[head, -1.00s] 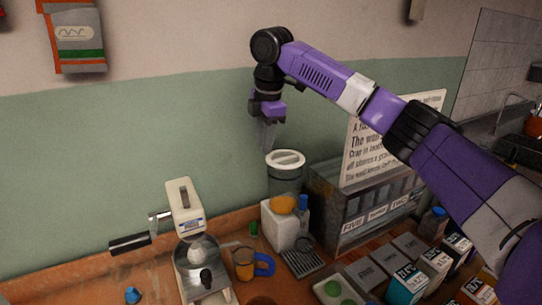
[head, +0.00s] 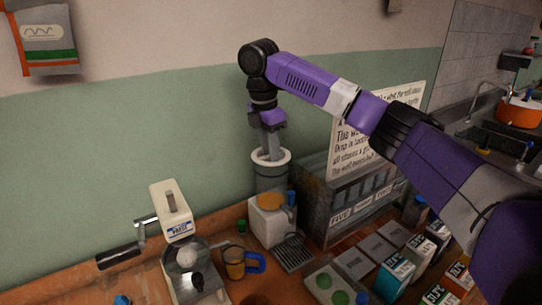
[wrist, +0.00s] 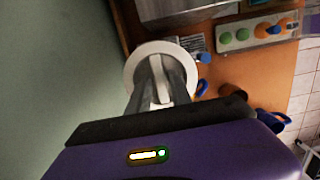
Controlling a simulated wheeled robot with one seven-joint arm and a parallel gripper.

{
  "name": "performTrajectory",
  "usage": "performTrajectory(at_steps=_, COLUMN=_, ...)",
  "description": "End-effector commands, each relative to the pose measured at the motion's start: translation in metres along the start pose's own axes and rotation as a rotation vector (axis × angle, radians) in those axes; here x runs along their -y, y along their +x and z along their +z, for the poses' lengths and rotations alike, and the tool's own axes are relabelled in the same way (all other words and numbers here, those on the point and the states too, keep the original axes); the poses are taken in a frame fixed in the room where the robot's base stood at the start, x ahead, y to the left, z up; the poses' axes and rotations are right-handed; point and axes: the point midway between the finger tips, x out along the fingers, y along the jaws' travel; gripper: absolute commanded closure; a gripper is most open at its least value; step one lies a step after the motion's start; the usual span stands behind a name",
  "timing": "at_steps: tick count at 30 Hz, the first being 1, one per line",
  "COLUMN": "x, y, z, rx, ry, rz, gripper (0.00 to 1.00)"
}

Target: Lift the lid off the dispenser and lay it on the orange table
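The dispenser (head: 271,181) is a grey see-through cylinder on a white base, standing at the back of the orange table (head: 95,283) by the green wall. Its round white lid (head: 285,155) sits on top. The lid also shows in the wrist view (wrist: 134,73), with a raised bar handle (wrist: 157,72) across it. My gripper (head: 270,150) points down at the lid, its fingertips at the handle. In the wrist view, the fingers (wrist: 160,78) lie on either side of the handle. Whether they press on it is unclear.
A metal crate (head: 350,205) with a text sign (head: 375,130) stands right of the dispenser. A white machine (head: 172,212) stands left, with an orange mug (head: 234,263) between. Cartons (head: 393,277) crowd the right front. Bare table shows at the left front.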

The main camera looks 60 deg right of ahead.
Motion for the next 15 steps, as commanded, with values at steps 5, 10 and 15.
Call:
performTrajectory(at_steps=5, x=0.0001, y=0.0043, z=-0.0001, rx=0.000, ry=0.000, rz=0.001, gripper=0.75)
performTrajectory(at_steps=10, x=0.0001, y=0.0042, z=-0.0002, rx=0.000, ry=0.000, rz=0.000, gripper=0.86)
performTrajectory(at_steps=15, x=0.0001, y=0.0041, z=-0.0002, rx=0.000, ry=0.000, rz=0.000, gripper=1.00)
